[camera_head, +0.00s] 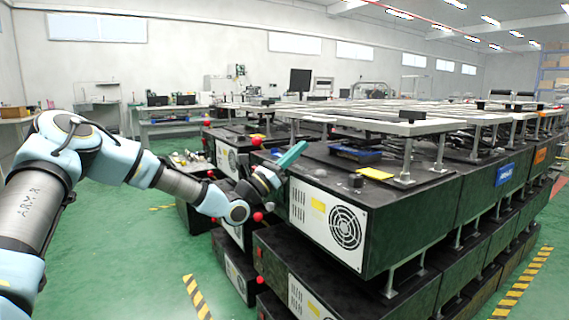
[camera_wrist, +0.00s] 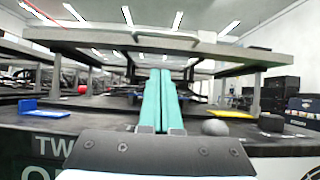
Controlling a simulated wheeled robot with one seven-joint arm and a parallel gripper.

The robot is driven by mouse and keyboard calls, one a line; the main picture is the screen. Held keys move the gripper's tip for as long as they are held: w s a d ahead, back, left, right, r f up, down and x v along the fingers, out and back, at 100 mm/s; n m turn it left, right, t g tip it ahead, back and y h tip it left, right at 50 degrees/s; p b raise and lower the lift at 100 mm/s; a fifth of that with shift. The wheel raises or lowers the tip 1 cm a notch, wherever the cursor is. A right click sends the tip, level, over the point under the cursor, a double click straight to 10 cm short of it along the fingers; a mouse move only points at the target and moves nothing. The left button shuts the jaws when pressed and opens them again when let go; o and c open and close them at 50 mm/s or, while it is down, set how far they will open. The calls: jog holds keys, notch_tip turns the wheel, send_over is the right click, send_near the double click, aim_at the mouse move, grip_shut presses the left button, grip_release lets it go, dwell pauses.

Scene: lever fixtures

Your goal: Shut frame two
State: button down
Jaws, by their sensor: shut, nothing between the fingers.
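Frame two seems to be the black fixture in front of me; white lettering starting "TW" (camera_wrist: 52,142) shows at lower left in the wrist view, partly cut off. Its flat grey plate (camera_wrist: 185,46) stands raised on posts above the black box; the head view shows a raised plate (camera_head: 400,126) there too. My gripper (camera_head: 303,145) has its teal fingers together and empty, at the box's near left edge. In the wrist view the fingers (camera_wrist: 169,72) point forward over the box top, appearing below the plate. Whether they touch anything cannot be told.
On the box top are a blue block (camera_wrist: 42,108), a grey ball knob (camera_wrist: 215,128), a black knob (camera_wrist: 270,123) and a yellow label (camera_wrist: 232,114). A white fan panel (camera_head: 328,220) faces me. Green floor (camera_head: 120,250) is free at left.

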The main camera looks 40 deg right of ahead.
aim_at(311, 119)
jog(key=shift+s+d+r, duration=0.1)
jog(key=shift+d+r, duration=0.25)
jog(key=shift+r, duration=0.45)
jog(key=shift+w+d+r, duration=0.1)
jog(key=shift+d+r, duration=0.2)
jog(key=shift+r, duration=0.45)
jog(key=shift+s+d+r, duration=0.1)
jog(key=shift+d+r, duration=0.25)
jog(key=shift+r, duration=0.45)
notch_tip(311, 119, up, 2)
jog(key=p, duration=0.3)
jog(key=shift+r+y+p, duration=0.2)
jog(key=shift+y+p, duration=0.15)
jog(key=shift+y, duration=0.05)
jog(key=shift+f, duration=0.2)
